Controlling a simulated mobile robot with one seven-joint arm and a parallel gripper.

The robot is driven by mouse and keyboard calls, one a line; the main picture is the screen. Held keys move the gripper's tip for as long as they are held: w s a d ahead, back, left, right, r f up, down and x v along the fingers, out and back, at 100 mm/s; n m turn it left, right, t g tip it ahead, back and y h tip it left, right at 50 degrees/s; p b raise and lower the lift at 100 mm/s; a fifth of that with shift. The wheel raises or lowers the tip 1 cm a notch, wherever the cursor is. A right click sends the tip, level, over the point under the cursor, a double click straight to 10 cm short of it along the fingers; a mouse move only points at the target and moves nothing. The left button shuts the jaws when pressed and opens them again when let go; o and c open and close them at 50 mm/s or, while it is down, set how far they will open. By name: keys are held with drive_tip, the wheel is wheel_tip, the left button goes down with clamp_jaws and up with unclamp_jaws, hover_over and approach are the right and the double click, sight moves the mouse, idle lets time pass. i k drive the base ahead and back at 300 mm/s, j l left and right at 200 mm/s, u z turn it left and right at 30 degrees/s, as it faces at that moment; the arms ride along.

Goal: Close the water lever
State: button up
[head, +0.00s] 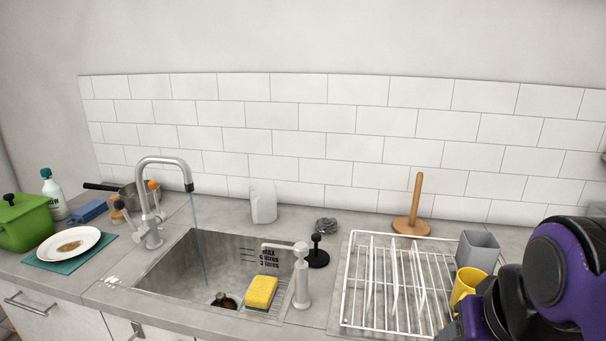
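The grey tap (144,190) stands at the back left of the sink, its spout arching to the right. A thin bluish stream of water (199,235) runs from the spout into the basin. A thin stick-like part with a dark end (119,204) angles up and left from the tap's base and looks like the water lever. Its exact joint with the tap is too small to make out. My purple and black arm shows at the lower right, far from the tap; my gripper's fingertips are not visible.
The sink (170,262) holds a yellow sponge (261,291) at its front right. A white soap dispenser (301,277) stands right of it. A plate (88,240), green pot (24,224) and saucepan (128,192) stand left.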

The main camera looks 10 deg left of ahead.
sight(139, 235)
drive_tip(key=k+j+u, duration=0.15)
drive_tip(key=u, duration=0.3)
drive_tip(key=j+u, duration=0.3)
drive_tip(key=u, duration=0.2)
drive_tip(key=k+j+u, duration=0.1)
drive_tip(key=j+u, duration=0.2)
drive_tip(key=u, duration=0.15)
drive_tip(key=z, duration=0.25)
drive_tip(key=i+j+z, duration=0.2)
drive_tip(key=z, duration=0.2)
drive_tip(key=i+j+z, duration=0.1)
drive_tip(key=j+z, duration=0.3)
drive_tip(key=i+j+z, duration=0.15)
drive_tip(key=j, duration=0.25)
drive_tip(key=j+z, duration=0.15)
drive_tip(key=j, duration=0.25)
drive_tip(key=i+j, duration=0.1)
drive_tip(key=j, duration=0.35)
drive_tip(key=i+j, duration=0.1)
drive_tip(key=j, duration=0.35)
drive_tip(key=i+j+z, duration=0.1)
drive_tip(key=j, duration=0.35)
drive_tip(key=i+j, duration=0.1)
drive_tip(key=j, duration=0.95)
drive_tip(key=k+j+u, duration=0.1)
drive_tip(key=j, duration=0.5)
